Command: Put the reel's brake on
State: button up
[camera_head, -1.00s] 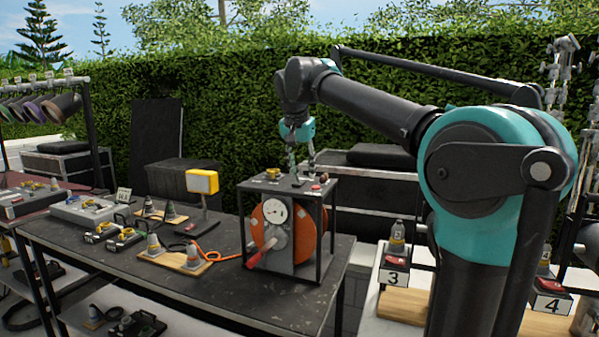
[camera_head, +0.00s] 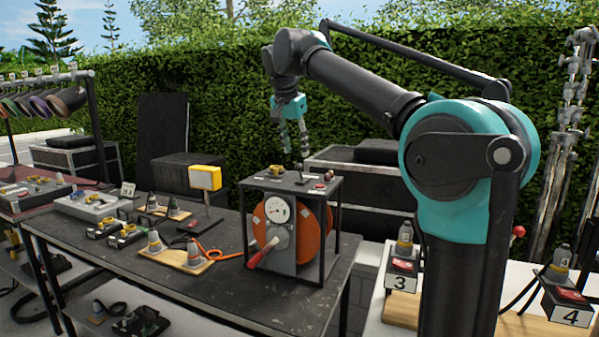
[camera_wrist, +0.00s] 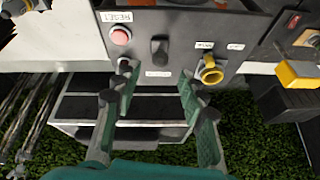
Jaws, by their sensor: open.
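The reel (camera_head: 317,237) is an orange drum in a black frame near the table's right end, with a white dial and a red-handled crank (camera_head: 262,254) on its front. On its top panel (camera_head: 288,183) the wrist view, upside down, shows a black knob or lever (camera_wrist: 159,50) by a small unreadable white label. Which control is the brake is not clear. My gripper (camera_head: 294,150) points down, open and empty, above the panel's back part. In the wrist view its fingertips (camera_wrist: 155,75) straddle the label.
Dark cases stand behind the table. A numbered side table stands right. Air above the reel is free.

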aim_at(299, 170)
jog(key=x, duration=0.9)
jog(key=shift+f, duration=0.1)
grip_shut()
dwell(0.4)
